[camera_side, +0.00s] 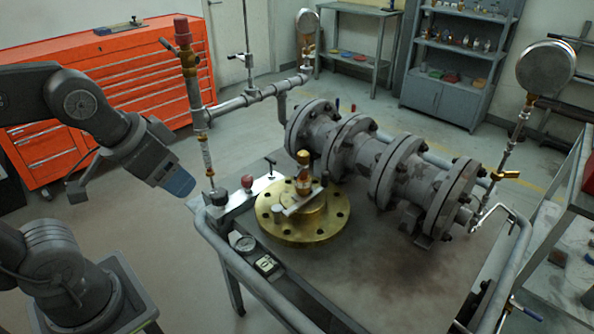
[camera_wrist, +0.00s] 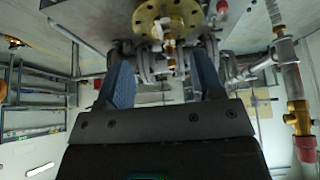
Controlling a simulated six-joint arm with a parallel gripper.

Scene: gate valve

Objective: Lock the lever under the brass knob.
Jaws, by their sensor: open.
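A brass knob (camera_side: 303,157) stands upright on a post at the centre of a round brass flange (camera_side: 265,222) on the work table. A short silver lever (camera_side: 292,210) crosses the flange below the knob, slanting up to the right. Whether it is seated is too small to tell. My gripper (camera_side: 180,182), with blue fingers, is in the air left of the flange, well apart from it. In the wrist view my gripper (camera_wrist: 163,75) is open and empty. The flange (camera_wrist: 145,20) and the knob (camera_wrist: 170,48) show beyond and between its fingers; the lever is unclear there.
A red knob (camera_side: 247,181) and a black T-handle (camera_side: 270,161) stand on a metal plate left of the flange. A grey flanged pipe (camera_side: 345,150) lies behind it. Upright pipework (camera_side: 195,100) rises beside my arm. A table rail (camera_side: 245,275) runs along the near-left edge.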

